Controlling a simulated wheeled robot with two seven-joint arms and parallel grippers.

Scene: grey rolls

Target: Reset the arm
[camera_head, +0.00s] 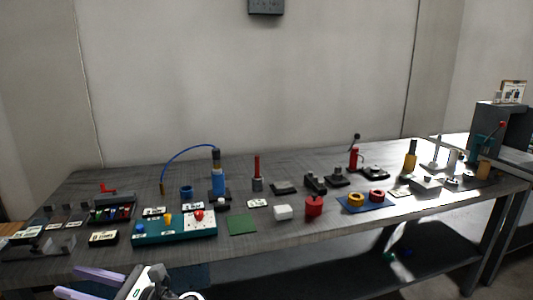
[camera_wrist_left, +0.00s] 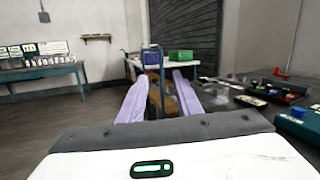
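My left gripper (camera_head: 67,280) shows at the bottom left of the head view, in front of the workbench's near edge, with its pale purple fingers pointing left. In the left wrist view its two fingers (camera_wrist_left: 160,80) stand apart with a clear gap, and I see nothing held between them. The gripper is open and clear of the bench items. My right gripper is in neither view.
The long grey workbench (camera_head: 115,191) carries a teal panel (camera_head: 174,233), a green square (camera_head: 242,225), a blue mat (camera_head: 366,204) and several small parts. A green bin (camera_wrist_left: 180,57) sits on a far table. Open floor (camera_wrist_left: 50,125) lies left.

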